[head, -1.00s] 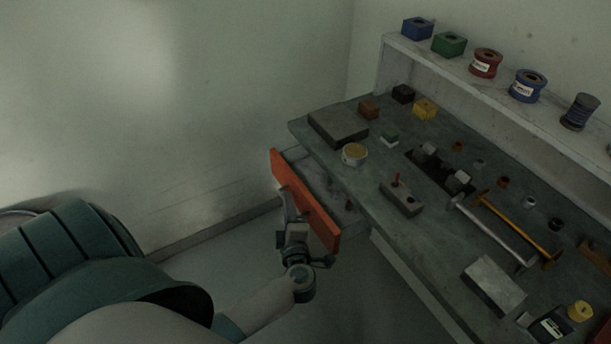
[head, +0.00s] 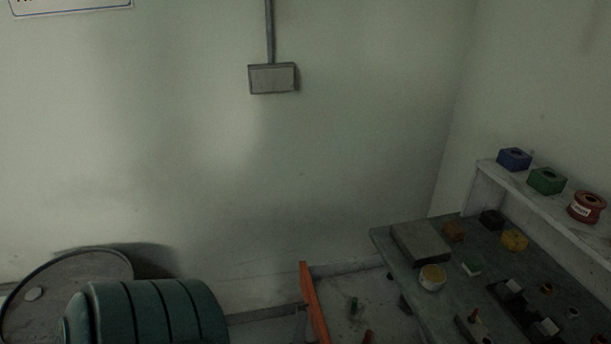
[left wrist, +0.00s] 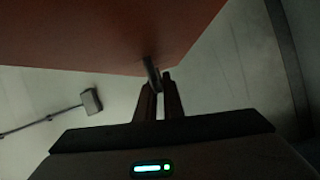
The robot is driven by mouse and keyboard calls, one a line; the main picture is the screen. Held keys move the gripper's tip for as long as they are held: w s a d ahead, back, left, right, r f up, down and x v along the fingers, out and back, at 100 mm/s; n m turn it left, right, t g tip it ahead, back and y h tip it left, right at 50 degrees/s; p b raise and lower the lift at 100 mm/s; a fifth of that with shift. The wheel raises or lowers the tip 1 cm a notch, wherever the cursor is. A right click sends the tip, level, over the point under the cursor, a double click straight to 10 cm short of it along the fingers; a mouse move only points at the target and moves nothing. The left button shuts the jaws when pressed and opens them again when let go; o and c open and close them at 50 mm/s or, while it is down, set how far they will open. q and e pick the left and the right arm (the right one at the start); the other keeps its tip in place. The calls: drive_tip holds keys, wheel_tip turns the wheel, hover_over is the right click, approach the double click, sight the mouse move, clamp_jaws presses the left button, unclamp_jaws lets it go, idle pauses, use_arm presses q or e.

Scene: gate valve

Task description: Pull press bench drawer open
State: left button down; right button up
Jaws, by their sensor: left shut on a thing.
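The press bench drawer stands pulled out from the bench (head: 400,290). Its orange front (head: 312,300) shows at the bottom of the head view, with a clear gap between it and the bench edge. Inside the grey drawer (head: 340,285) lie small green and red items. In the left wrist view the orange-red front (left wrist: 100,35) fills the top, with a grey metal handle (left wrist: 151,72) standing out from it. My left gripper (left wrist: 158,82) is shut on this handle. My right gripper is not seen.
The bench top holds a grey block (head: 420,242), a round tin (head: 432,278) and several small parts. A shelf (head: 540,200) with boxes and a spool stands behind. A grey wall box (head: 272,78) hangs on the wall. A drum-like round thing (head: 95,265) stands at the left.

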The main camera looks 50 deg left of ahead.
use_arm(q)
drive_tip(key=shift+d+f, duration=0.1)
drive_tip(key=shift+f, duration=0.05)
drive_tip(key=c, duration=1.9)
unclamp_jaws()
drive_tip(key=shift+s, duration=0.1)
drive_tip(key=b+v, duration=0.5)
drive_tip(key=v, duration=1.2)
drive_tip(key=shift+s, duration=0.1)
